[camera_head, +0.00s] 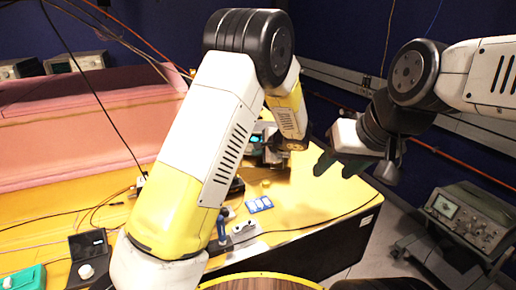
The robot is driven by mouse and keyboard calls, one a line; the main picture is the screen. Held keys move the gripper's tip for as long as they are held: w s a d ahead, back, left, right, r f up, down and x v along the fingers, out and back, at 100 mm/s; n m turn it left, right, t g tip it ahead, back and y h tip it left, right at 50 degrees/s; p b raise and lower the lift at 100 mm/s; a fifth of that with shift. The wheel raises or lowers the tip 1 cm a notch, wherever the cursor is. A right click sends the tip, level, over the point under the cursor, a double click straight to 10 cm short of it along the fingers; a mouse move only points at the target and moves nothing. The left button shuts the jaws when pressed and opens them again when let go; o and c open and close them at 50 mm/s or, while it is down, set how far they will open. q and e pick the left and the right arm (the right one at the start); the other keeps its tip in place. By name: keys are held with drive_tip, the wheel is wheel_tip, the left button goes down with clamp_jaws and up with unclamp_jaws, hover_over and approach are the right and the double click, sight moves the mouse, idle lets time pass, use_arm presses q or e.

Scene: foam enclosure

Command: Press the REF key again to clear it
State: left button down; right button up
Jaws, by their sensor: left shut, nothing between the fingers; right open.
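A dark instrument with a small teal lit screen (256,139) stands on the yellow table, mostly hidden behind my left forearm. The REF key cannot be made out at this size. My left arm reaches over from the left and bends down. My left gripper (277,152) is at the instrument's right side, shut with nothing in it; its fingertips are hard to see, and I cannot tell whether they touch a key. My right gripper (336,166) is open and empty, above the table's right edge, its dark green fingers pointing down-left.
The yellow table (310,205) is clear right of the instrument. A blue-and-white card (259,204) and a blue-handled tool (222,228) lie in front. A black box with a knob (88,256) is left. Pink foam (80,120) lies behind. An oscilloscope (466,217) stands on a cart at right.

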use_arm(q)
drive_tip(key=shift+w, duration=0.25)
drive_tip(key=shift+s, duration=0.1)
idle(0.4)
drive_tip(key=shift+s+r, duration=0.1)
drive_tip(key=shift+s, duration=0.55)
drive_tip(key=shift+s, duration=0.1)
drive_tip(key=shift+s+a+r, duration=0.1)
drive_tip(key=shift+s+r, duration=0.05)
drive_tip(key=shift+s, duration=0.65)
drive_tip(key=shift+s+a+r, duration=0.15)
drive_tip(key=shift+s+r, duration=0.05)
drive_tip(key=shift+s, duration=0.55)
drive_tip(key=shift+s+a+r, duration=0.1)
drive_tip(key=shift+s+r, duration=0.05)
drive_tip(key=shift+s, duration=0.65)
